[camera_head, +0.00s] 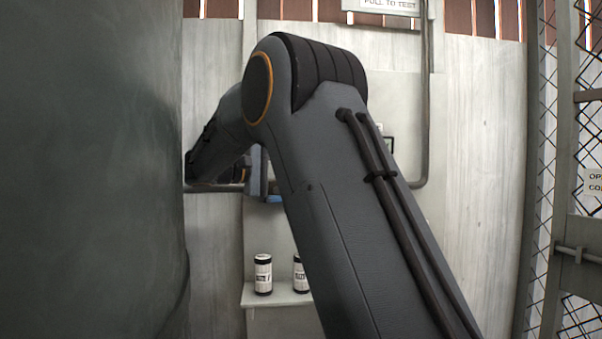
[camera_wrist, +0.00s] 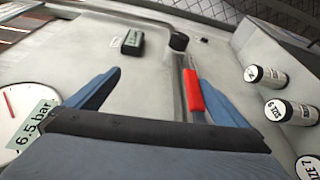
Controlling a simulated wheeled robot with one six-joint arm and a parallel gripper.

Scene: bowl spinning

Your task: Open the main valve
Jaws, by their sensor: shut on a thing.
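In the camera_wrist view, a red valve handle (camera_wrist: 193,90) on a grey lever stands against the pale panel, beside the inner side of the right blue finger. The left finger appears well apart from the handle; the exact contact is hard to see. In the camera_head view my arm covers the valve and most of my gripper.
A round gauge (camera_wrist: 14,108) with a "6.5 bar" label is at the left. A small dark display box (camera_wrist: 132,42) is on the panel. Several labelled canisters (camera_wrist: 266,76) are at the right; some stand on a shelf (camera_head: 270,299). A mesh fence (camera_head: 590,150) is at the right.

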